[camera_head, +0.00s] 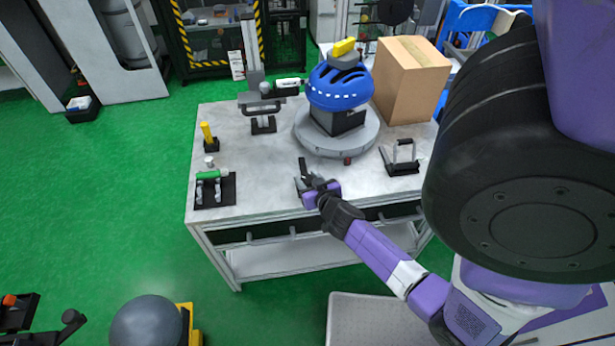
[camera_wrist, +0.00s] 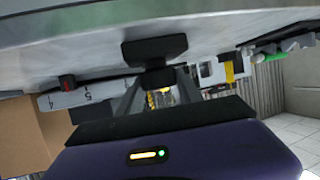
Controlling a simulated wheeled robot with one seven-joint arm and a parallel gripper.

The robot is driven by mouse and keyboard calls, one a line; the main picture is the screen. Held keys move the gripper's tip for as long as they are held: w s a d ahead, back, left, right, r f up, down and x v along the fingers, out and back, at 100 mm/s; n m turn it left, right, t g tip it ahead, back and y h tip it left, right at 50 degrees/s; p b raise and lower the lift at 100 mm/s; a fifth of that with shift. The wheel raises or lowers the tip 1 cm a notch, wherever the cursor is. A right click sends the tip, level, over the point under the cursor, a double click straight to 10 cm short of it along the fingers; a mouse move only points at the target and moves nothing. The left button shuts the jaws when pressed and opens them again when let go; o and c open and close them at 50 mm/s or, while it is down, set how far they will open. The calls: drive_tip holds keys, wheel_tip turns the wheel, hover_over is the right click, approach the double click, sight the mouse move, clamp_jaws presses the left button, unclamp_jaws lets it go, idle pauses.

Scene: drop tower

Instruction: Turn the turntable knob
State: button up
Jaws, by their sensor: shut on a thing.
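The round grey turntable (camera_head: 311,137) sits on the workbench and carries a blue helmet (camera_head: 338,88) on a black block. A small red-brown piece (camera_head: 347,160) is at its front rim; it also shows in the wrist view (camera_wrist: 67,83) beside the numbered rim (camera_wrist: 75,97). My gripper (camera_head: 308,184) is at the bench's front edge, in front of the turntable. The fingertips partly hide the knob's stem.
A cardboard box (camera_head: 411,80) stands behind right of the turntable. A black fixture with a handle (camera_head: 401,160) is to the right of my gripper. A green-handled holder (camera_head: 212,188) and a yellow-topped post (camera_head: 208,136) are at the left. The bench between them is clear.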

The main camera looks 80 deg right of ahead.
drive_tip(key=shift+f+n+t+y+p, duration=0.2)
drive_tip(key=shift+n+t+y+p, duration=0.85)
drive_tip(key=shift+n+t+y, duration=0.7)
drive_tip(key=shift+s+f+n+t+y+b, duration=0.1)
drive_tip(key=shift+n+t+y+b, duration=0.45)
drive_tip(key=shift+n+y, duration=0.35)
drive_tip(key=shift+s+f+n+t+y+b, duration=0.1)
drive_tip(key=shift+n+t+y+b, duration=0.3)
drive_tip(key=shift+n+y+b, duration=0.45)
drive_tip(key=shift+n+t+y+b, duration=0.5)
drive_tip(key=shift+n+y+b, duration=1.9)
drive_tip(key=shift+n+b, duration=0.2)
drive_tip(key=shift+r+n+g+y+b, duration=0.1)
drive_tip(key=shift+n+g+y+b, duration=0.4)
drive_tip(key=shift+n+y+b, duration=1.3)
drive_tip(key=shift+n+g+y+b, duration=0.5)
drive_tip(key=shift+n+y+b, duration=0.6)
drive_tip(key=shift+y+b, duration=0.8)
